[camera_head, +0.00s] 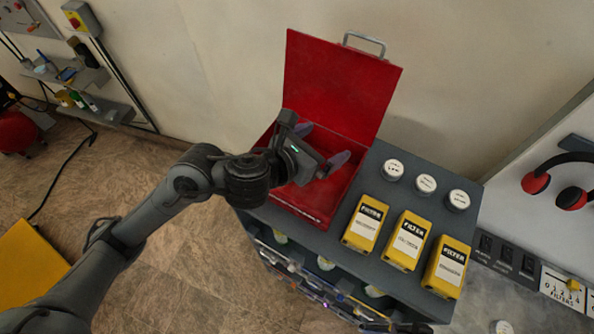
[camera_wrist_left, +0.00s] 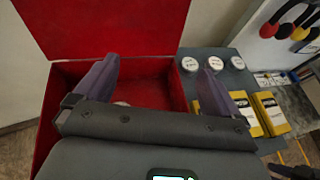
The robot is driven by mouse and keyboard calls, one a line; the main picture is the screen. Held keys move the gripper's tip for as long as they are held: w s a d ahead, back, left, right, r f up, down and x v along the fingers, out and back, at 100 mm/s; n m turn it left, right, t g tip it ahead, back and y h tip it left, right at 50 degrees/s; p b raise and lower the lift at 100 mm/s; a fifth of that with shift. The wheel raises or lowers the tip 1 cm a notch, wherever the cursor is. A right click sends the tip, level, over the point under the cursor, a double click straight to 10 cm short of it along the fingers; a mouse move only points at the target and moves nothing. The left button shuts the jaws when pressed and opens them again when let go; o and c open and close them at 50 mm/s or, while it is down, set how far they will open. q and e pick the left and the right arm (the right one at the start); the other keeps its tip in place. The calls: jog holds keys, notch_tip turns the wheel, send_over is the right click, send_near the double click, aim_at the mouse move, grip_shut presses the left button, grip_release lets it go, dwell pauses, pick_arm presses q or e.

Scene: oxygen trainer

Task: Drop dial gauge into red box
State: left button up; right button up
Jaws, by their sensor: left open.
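The red box (camera_head: 309,205) stands with its lid (camera_head: 340,85) raised on the grey cabinet top; its wall also shows in the left wrist view (camera_wrist_left: 52,120). My left gripper (camera_head: 323,146) is over the box opening, fingers spread apart with nothing between them. In the left wrist view its two purple-grey fingers (camera_wrist_left: 160,72) reach over the box. A small pale thing (camera_wrist_left: 122,103) shows inside the box beside the left-hand finger, mostly hidden; I cannot tell whether it is the dial gauge. No dial gauge is clearly seen elsewhere.
Three white-lidded round containers (camera_head: 426,184) and three yellow filter boxes (camera_head: 408,241) stand right of the red box. Drawers or shelves with several items (camera_head: 325,264) are below the cabinet top. Red ear defenders (camera_head: 573,198) are at the far right. The raised lid borders the back.

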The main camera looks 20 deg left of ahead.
pick_arm(q)
jog(key=d, duration=0.1)
jog(key=d+r, duration=0.1)
jog(key=s+d+r, duration=0.1)
jog(key=d, duration=0.1)
jog(key=shift+d+r+p, duration=0.1)
jog(key=shift+r+p, duration=0.15)
jog(key=shift+p, duration=0.1)
